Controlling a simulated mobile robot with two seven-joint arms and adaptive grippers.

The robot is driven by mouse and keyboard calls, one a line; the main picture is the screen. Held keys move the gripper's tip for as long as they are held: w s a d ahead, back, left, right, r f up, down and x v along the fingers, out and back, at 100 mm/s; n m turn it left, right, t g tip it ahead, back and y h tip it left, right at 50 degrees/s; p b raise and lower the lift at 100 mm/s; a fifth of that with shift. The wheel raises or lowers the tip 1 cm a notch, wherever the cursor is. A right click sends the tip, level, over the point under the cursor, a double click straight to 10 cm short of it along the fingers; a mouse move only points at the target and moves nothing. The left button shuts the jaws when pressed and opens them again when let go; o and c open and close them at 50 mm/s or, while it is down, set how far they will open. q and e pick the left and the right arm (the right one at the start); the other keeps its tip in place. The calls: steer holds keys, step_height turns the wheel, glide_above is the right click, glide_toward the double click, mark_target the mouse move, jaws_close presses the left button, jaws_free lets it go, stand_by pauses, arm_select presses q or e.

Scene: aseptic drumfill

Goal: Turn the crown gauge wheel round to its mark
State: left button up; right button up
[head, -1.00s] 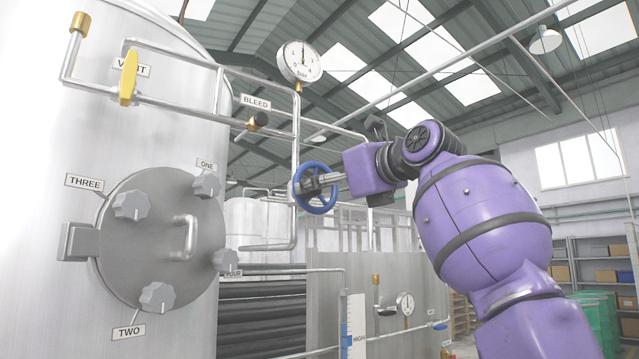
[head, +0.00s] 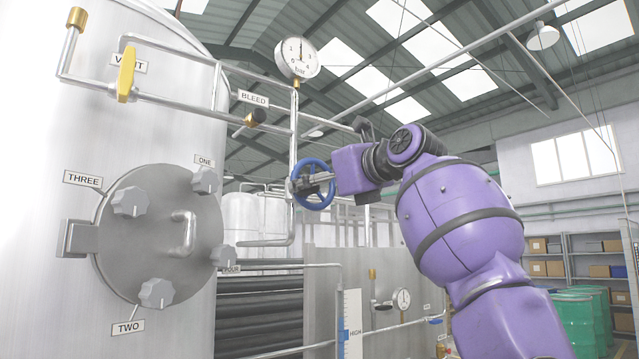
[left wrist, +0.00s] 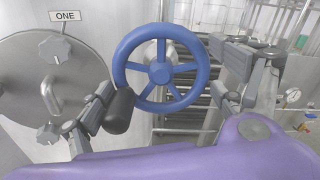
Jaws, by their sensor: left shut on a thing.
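The blue five-spoked hand wheel (head: 316,162) sits on the upright pipe below the round crown gauge (head: 298,58). The gauge's needle points roughly upward. My left gripper (head: 308,183) is at the wheel, its grey fingers reaching in at the hub side and shut on the wheel. In the left wrist view the wheel (left wrist: 160,72) faces me, with one finger on each side. The left finger's dark pad overlaps the lower left of the rim. The right finger lies just right of the rim. I cannot make out a mark on the wheel. My right gripper is out of view.
A yellow vent lever (head: 126,74) and a bleed valve (head: 256,117) are on the pipes left of the wheel. The steel tank's round hatch (head: 160,235) with several clamp knobs stands lower left. A small gauge (head: 401,299) is below. Green drums (head: 580,320) stand far right.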

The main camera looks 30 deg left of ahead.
arm_select(q)
steer(key=shift+f+n, duration=0.15)
steer(key=shift+n, duration=0.15)
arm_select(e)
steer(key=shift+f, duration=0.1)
arm_select(q)
steer(key=n, duration=0.4)
steer(key=n+b, duration=0.1)
steer(key=n, duration=0.4)
steer(key=shift+w+f, duration=0.15)
steer(key=shift+f, duration=0.05)
steer(key=n, duration=0.3)
steer(key=shift+n+b, duration=0.4)
steer(key=shift+d+r+n+b, duration=0.1)
steer(key=shift+n+b, duration=0.25)
steer(key=shift+n, duration=3.05)
steer(key=shift+r+n+b, duration=0.1)
steer(key=shift+n+b, duration=0.25)
steer(key=shift+n, duration=3.05)
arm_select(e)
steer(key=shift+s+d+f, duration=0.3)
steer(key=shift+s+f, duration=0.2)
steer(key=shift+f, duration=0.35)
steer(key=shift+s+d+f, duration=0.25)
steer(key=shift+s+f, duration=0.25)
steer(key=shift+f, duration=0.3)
